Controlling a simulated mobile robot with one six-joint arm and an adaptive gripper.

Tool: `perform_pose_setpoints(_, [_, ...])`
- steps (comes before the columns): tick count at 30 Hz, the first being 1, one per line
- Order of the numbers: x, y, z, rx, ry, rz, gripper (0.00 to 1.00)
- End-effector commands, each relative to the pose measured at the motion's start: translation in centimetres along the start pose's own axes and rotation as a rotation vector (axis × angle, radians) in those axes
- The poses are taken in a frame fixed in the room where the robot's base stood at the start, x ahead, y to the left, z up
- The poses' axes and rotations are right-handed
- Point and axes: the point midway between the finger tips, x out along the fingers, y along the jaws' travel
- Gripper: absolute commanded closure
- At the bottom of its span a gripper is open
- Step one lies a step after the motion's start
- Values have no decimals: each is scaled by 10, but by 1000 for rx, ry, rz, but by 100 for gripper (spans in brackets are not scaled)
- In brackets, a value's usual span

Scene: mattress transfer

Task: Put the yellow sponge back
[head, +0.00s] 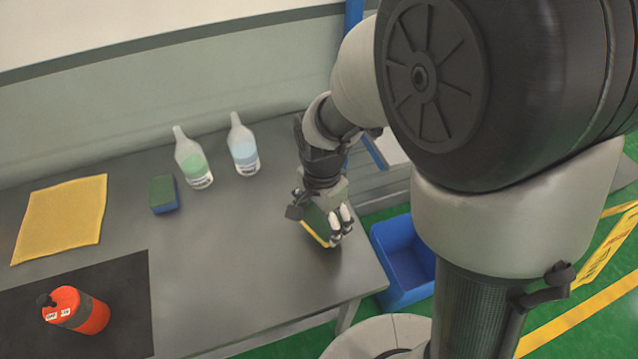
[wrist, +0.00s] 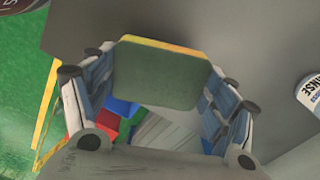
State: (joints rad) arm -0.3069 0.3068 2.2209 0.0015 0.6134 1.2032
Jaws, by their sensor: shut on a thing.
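The yellow sponge (head: 318,230) has a dark green scouring face and a thin yellow edge. My gripper (head: 322,221) is shut on it above the right end of the grey table (head: 235,265). In the wrist view the sponge (wrist: 158,74) sits between the two fingers of my gripper (wrist: 160,88), green face toward the camera, with a yellow strip along its far edge. The fingers hide part of the sponge in the head view. Whether it touches the table is hard to tell.
A blue sponge with a green top (head: 163,194), a green bottle (head: 193,163) and a light-blue bottle (head: 243,148) stand toward the back. A yellow cloth (head: 60,218) and a red canister (head: 82,312) on a black mat (head: 125,290) lie left. A blue bin (head: 415,245) is beyond the right edge.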

Motion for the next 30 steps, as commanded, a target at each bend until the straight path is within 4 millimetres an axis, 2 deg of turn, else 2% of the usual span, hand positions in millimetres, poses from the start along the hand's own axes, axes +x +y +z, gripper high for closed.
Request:
perform_pose_setpoints(5, [12, 0, 0, 0, 0, 0, 41])
perform_pose_setpoints(12, [47, 0, 0, 0, -1, 1, 41])
perform_pose_setpoints(21, [48, 0, 0, 0, 0, 0, 44])
perform_pose_setpoints(22, [49, 0, 0, 0, 0, 0, 21])
perform_pose_setpoints(30, [48, 0, 0, 0, 0, -1, 3])
